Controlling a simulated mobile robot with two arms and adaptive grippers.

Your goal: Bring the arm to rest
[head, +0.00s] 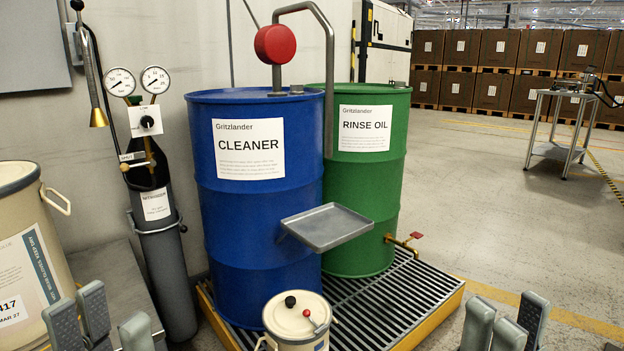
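My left gripper (100,312) is at the bottom left edge, with its grey fingers pointing up and apart. It is open and nothing shows between the fingers. My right gripper (506,318) is at the bottom right, also fingers up, spread and empty. Both are in front of the drums and apart from them. The blue CLEANER drum (262,218) stands upright with a pump (276,45) on top, which has a red round part and a bent grey pipe. The green RINSE OIL drum (366,190) stands behind it to the right. My arm links are mostly out of view.
The drums stand on a yellow-edged grate (395,296). A grey tray (327,227) juts from the blue drum. A cream can (297,320) stands in front. A gas cylinder (163,240) and a cream bucket (28,255) are left. Floor at right is clear; a cart (560,153) stands behind.

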